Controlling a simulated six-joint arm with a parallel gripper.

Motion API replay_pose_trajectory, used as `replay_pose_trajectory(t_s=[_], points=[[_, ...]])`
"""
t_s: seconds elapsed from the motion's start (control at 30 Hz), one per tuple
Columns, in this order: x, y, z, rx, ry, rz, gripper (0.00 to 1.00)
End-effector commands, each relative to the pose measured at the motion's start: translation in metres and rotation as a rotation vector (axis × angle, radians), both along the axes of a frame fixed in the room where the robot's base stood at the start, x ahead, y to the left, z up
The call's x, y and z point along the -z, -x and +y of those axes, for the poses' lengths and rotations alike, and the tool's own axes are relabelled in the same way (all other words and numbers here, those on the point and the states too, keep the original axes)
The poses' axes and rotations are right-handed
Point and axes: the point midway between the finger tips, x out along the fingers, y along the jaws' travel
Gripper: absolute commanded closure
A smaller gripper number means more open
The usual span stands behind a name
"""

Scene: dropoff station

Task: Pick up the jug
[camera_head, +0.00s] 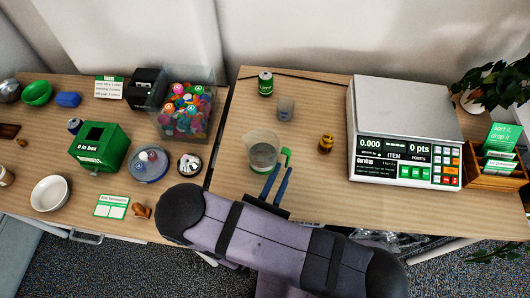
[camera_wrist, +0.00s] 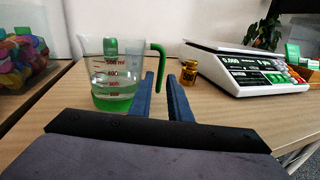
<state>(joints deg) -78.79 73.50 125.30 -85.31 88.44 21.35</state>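The jug is a clear measuring jug (camera_head: 263,157) with red markings, a green handle and green at the bottom. It stands upright on the table, left of centre in the wrist view (camera_wrist: 112,78), with its handle to the right. My gripper (camera_head: 281,168) has two blue fingers and is at the front right of the jug. In the wrist view my gripper (camera_wrist: 162,78) is open, with a gap between the fingers. The handle's lower end shows in that gap. I cannot tell whether the fingertips reach around the handle or stop just short of it.
A green can (camera_head: 265,84), a grey cup (camera_head: 286,108) and a small amber-gold object (camera_head: 326,143) stand near the jug. A scale (camera_head: 408,110) fills the right side. A clear bin of colourful pieces (camera_head: 206,124) is left, across the gap between tables.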

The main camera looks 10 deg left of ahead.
Motion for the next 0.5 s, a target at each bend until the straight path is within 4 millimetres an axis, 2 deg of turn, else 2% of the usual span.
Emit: replay_pose_trajectory(t_s=[0.27, 0.5], points=[[-0.001, -0.006, -0.002, 0.002, -0.001, 0.0, 0.83], [-0.002, -0.027, -0.01, 0.006, 0.0, 0.0, 0.83]])
